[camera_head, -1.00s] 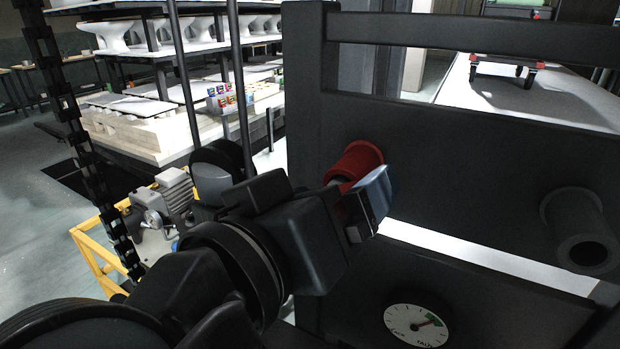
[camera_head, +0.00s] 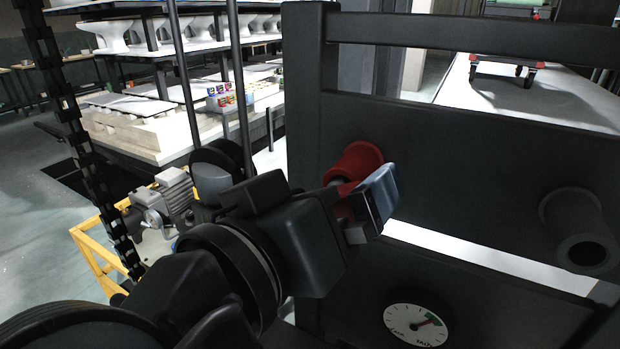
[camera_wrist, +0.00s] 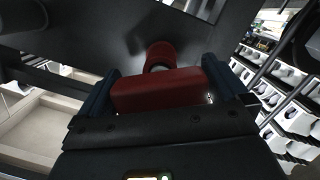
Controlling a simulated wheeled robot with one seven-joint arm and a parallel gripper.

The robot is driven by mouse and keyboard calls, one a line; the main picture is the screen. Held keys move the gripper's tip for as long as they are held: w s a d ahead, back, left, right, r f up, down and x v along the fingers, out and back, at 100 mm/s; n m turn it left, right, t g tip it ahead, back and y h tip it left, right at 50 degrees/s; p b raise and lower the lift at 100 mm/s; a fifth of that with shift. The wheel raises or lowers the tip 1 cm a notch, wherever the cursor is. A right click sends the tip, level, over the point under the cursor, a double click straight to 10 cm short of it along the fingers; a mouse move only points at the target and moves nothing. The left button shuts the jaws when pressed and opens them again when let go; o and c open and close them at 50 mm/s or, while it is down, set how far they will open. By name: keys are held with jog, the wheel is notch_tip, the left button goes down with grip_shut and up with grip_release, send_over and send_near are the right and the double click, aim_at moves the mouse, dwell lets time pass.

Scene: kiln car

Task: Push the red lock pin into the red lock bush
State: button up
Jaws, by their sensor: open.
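The red lock bush (camera_head: 357,162) sticks out of the dark upright plate and also shows in the wrist view (camera_wrist: 160,50). The red lock pin (camera_head: 343,207) has a block-like red handle, seen large in the wrist view (camera_wrist: 160,91). A short grey length of its shaft shows between handle and bush, so the handle stands a little off the bush. How deep the shaft sits is hidden. My gripper (camera_head: 366,208) is open, with its blue fingers on either side of the handle in the wrist view (camera_wrist: 160,90).
A dark bush (camera_head: 583,240) juts from the same plate (camera_head: 460,165) at the right. A round dial (camera_head: 417,325) sits below. A hanging chain (camera_head: 75,130) and a yellow frame (camera_head: 90,255) with a motor are at the left. Shelves of white ware stand behind.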

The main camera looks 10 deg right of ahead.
jog(key=shift+v, duration=0.9)
jog(key=shift+s+a+r, duration=0.1)
jog(key=shift+s+a, duration=0.15)
jog(key=shift+p+v, duration=0.4)
jog(key=shift+v, duration=0.5)
jog(key=f+b+v, duration=0.1)
jog(key=v, duration=0.6)
jog(key=shift+s+a+r, duration=0.25)
jog(key=shift+s+r, duration=0.05)
jog(key=shift+r, duration=0.3)
